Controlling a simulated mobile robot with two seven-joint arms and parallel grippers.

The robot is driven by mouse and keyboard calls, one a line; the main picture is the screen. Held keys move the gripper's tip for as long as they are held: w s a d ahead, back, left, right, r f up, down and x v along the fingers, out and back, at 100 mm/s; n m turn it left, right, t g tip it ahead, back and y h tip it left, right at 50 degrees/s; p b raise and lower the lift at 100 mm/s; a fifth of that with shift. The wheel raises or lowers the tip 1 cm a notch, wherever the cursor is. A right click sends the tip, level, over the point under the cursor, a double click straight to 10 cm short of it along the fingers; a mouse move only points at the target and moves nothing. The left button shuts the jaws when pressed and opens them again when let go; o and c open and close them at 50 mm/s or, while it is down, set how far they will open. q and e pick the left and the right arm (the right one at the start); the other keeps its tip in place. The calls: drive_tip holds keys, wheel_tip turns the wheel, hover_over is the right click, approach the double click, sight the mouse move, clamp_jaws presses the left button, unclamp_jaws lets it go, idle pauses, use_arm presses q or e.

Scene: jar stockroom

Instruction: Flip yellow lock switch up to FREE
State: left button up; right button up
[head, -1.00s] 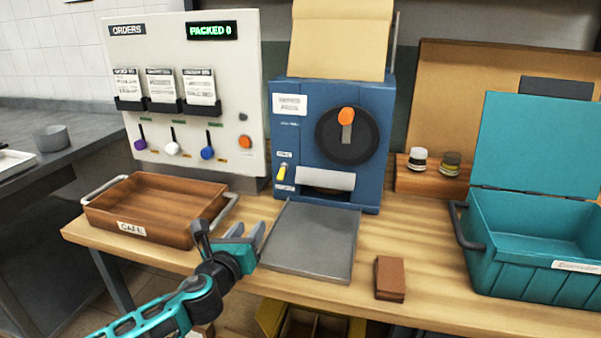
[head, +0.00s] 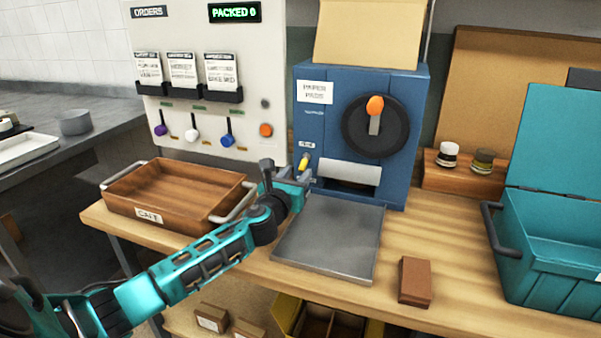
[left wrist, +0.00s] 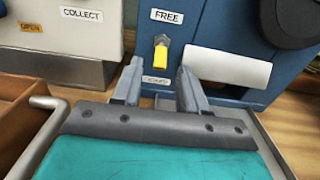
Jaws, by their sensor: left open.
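The yellow lock switch (head: 304,162) is on the lower left of the blue machine's front (head: 311,125). In the left wrist view the yellow switch (left wrist: 160,58) sits below the white FREE label (left wrist: 166,17), its yellow end low, nearer a second label (left wrist: 156,80) that the fingers partly frame. My left gripper (head: 287,172) is open and empty, just in front of the switch. In the left wrist view its fingertips (left wrist: 160,70) stand to either side of the switch and a little below it; I cannot tell whether they touch it. My right gripper is not in view.
A wooden tray (head: 170,190) with metal handles stands left of my gripper. A grey plate (head: 330,245) lies in front of the machine. A brown block (head: 415,282) and a teal box (head: 545,275) are to the right. The orange-knobbed dial (head: 372,140) is above right.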

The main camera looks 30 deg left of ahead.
sight(301, 168)
use_arm(q)
drive_tip(key=shift+x, duration=1.65)
clamp_jaws()
